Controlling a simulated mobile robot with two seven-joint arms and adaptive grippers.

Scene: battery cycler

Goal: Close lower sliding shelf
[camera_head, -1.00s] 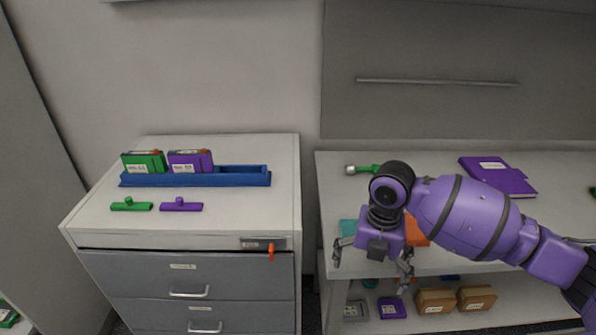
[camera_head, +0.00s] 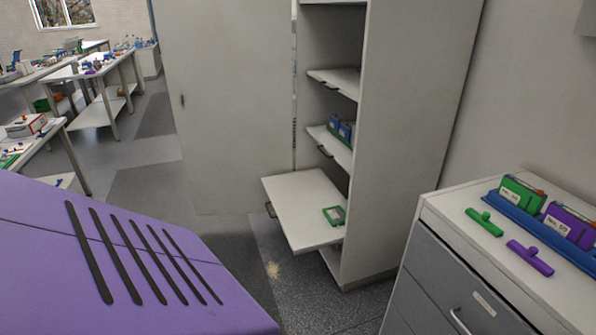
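A tall grey cabinet (camera_head: 405,130) stands open in the middle. Its lower sliding shelf (camera_head: 290,205) is pulled well out past the cabinet front, with a small handle (camera_head: 270,209) on its front edge. A green-and-white box (camera_head: 334,215) lies on that shelf near the cabinet. Higher shelves (camera_head: 335,82) and (camera_head: 328,146) stick out less; the middle one carries blue items (camera_head: 341,130). Neither of my grippers is in view.
The cabinet's open door (camera_head: 225,110) stands to the left of the shelf. A drawer unit (camera_head: 440,270) with a blue rack (camera_head: 525,215) is at right. Work tables (camera_head: 85,70) stand far left. The floor (camera_head: 165,200) between is clear.

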